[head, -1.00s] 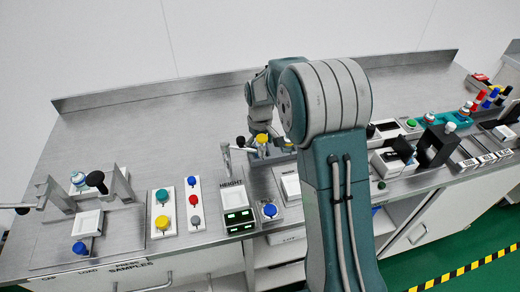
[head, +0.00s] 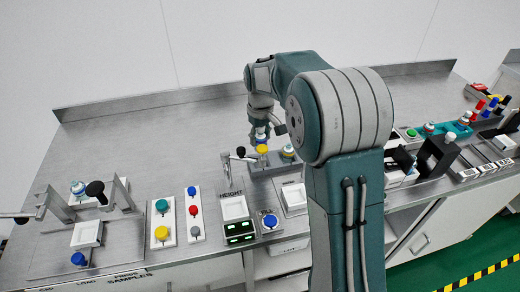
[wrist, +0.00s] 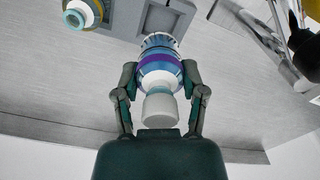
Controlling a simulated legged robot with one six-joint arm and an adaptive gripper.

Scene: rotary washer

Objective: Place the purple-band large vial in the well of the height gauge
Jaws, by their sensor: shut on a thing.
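The purple-band large vial (wrist: 160,62) is between the fingers of my gripper (wrist: 160,82) in the wrist view. It has a blue and white body, a purple band and a pale grey end toward my palm. My gripper is shut on it. In the head view my gripper (head: 260,127) hangs over the grey block behind the height station, and the vial is small and partly hidden there. The height gauge (head: 227,168) is a grey upright with a black knob, left of my gripper, behind a white tray marked HEIGHT. I cannot make out its well.
The grey block (head: 268,167) carries a yellow-topped piece (head: 262,149) and another vial (head: 288,151). A green-lit display (head: 239,232) and a blue button (head: 270,221) are in front. A press (head: 95,195) stands left. The bench behind is bare.

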